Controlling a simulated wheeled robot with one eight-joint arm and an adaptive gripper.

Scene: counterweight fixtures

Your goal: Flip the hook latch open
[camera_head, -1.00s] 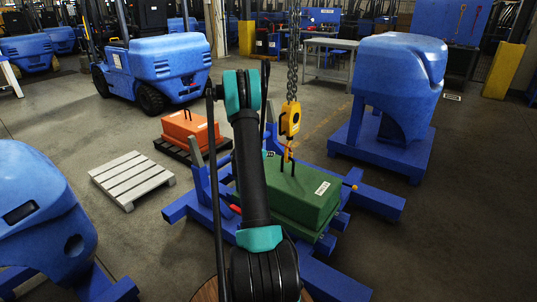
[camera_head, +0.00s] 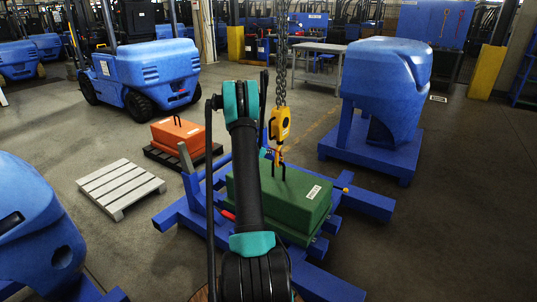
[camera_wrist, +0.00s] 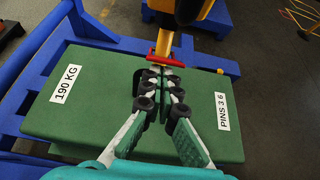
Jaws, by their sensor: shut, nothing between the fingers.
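The yellow crane hook (camera_wrist: 164,42) hangs down at the top middle of the wrist view, with a red piece (camera_wrist: 166,60), seemingly its latch, across it. In the head view the yellow hook block (camera_head: 279,122) hangs on chains above the green counterweight (camera_head: 309,208). The hook's lower end is at the counterweight's dark lifting loop (camera_head: 283,171). My gripper (camera_wrist: 166,73) is shut and empty, its fingertips just below the red piece; I cannot tell whether they touch it. The fingers hide part of the hook and loop. The gripper is not discernible in the head view.
The green counterweight rests on a blue frame (camera_head: 373,204) with upright posts. An orange counterweight (camera_head: 178,138) and a pale pallet (camera_head: 119,188) lie left. Blue counterweights stand at far left (camera_head: 28,228) and right (camera_head: 390,85). Bare floor lies at front right.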

